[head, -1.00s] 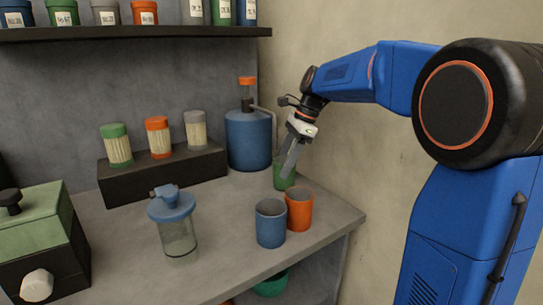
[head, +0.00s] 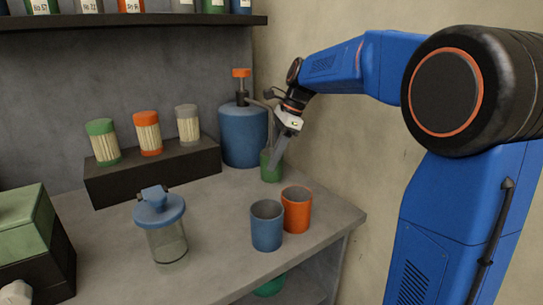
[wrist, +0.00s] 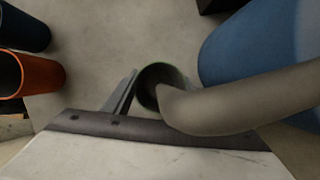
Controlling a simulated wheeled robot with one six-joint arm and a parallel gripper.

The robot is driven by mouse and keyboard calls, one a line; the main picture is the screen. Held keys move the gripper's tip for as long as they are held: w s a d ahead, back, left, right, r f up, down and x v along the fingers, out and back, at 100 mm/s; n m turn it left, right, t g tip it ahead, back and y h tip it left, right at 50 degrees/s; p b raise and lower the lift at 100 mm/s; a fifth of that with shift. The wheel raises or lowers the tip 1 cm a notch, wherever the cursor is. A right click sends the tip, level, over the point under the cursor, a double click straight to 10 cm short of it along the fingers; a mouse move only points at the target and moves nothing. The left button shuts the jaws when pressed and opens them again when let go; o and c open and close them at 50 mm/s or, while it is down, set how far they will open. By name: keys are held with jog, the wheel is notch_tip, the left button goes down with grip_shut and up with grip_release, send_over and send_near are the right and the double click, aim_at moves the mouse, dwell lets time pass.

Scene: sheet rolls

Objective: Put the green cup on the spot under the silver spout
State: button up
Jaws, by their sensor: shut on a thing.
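The green cup (head: 271,168) is upright at the back right of the counter, beside the blue tank (head: 242,138). My gripper (head: 275,158) reaches down from the upper right and is shut on the cup's wall. The silver spout (head: 260,106) comes off the tank's pump and ends above the cup. In the wrist view the spout (wrist: 245,103) crosses over part of the green cup's mouth (wrist: 150,80). The spot under the spout does not show. I cannot tell whether the cup's base touches the counter.
A blue cup (head: 267,228) and an orange cup (head: 297,212) stand near the counter's right front edge. A clear jar with a blue lid (head: 165,235) stands left of them. A dark block (head: 150,176) carries several containers. The wall is close on the right.

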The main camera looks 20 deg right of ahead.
jog(key=shift+f, duration=0.15)
jog(key=o, duration=1.1)
jog(key=shift+o, duration=0.2)
jog(key=v, duration=0.8)
